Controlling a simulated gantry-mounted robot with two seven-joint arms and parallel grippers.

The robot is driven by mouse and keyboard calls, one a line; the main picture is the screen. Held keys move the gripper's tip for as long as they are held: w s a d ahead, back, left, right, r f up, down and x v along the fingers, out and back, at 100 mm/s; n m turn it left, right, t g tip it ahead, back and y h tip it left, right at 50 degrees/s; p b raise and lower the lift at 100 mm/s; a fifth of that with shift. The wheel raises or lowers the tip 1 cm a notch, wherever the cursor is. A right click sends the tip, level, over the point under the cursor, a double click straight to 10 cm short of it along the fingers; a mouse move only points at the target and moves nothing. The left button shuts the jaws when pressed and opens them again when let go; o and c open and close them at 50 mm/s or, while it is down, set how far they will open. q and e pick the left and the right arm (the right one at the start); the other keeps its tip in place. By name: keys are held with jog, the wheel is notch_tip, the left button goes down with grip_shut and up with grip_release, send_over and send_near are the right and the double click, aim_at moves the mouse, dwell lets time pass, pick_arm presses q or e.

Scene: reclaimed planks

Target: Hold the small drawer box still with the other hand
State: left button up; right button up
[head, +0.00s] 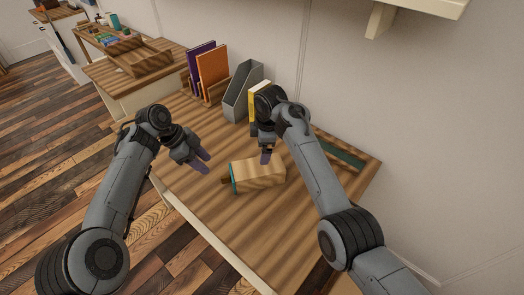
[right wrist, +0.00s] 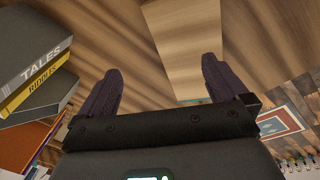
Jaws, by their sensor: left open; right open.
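The small drawer box (head: 262,173) is light wood and lies on the wooden table. Its teal-edged end with a small dark knob (head: 225,180) faces left, toward my left gripper. My left gripper (head: 200,162) is open and empty, left of that end and apart from it. My right gripper (head: 265,157) is at the box's far edge; its fingers overlap the box in the head view. In the right wrist view its two dark fingers are spread, and the box (right wrist: 185,45) shows between and beyond them. Whether they touch it I cannot tell.
Behind the box stand a purple book (head: 199,62), an orange book (head: 213,68), a grey file holder (head: 241,93) and a yellow book (head: 259,97). A dark green strip (head: 340,152) lies at the back right. The table front (head: 215,215) is clear.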

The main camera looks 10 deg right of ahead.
aim_at(262, 172)
jog(key=shift+s+a+r+n+g, duration=0.1)
jog(key=shift+s+a+n+g, duration=0.1)
jog(key=shift+s+n+g, duration=0.25)
jog(key=shift+s+a+r+n+g, duration=0.15)
jog(key=shift+s+n, duration=0.1)
jog(key=shift+s, duration=0.3)
jog(key=shift+s+f+h, duration=0.2)
jog(key=shift+s+h, duration=0.05)
jog(key=shift+h, duration=0.05)
jog(key=shift+s+a+f+g, duration=0.1)
jog(key=shift+s+f+g, duration=0.05)
jog(key=shift+f+g, duration=0.15)
notch_tip(262, 172, down, 10)
jog(key=shift+r, duration=0.1)
jog(key=c, duration=0.9)
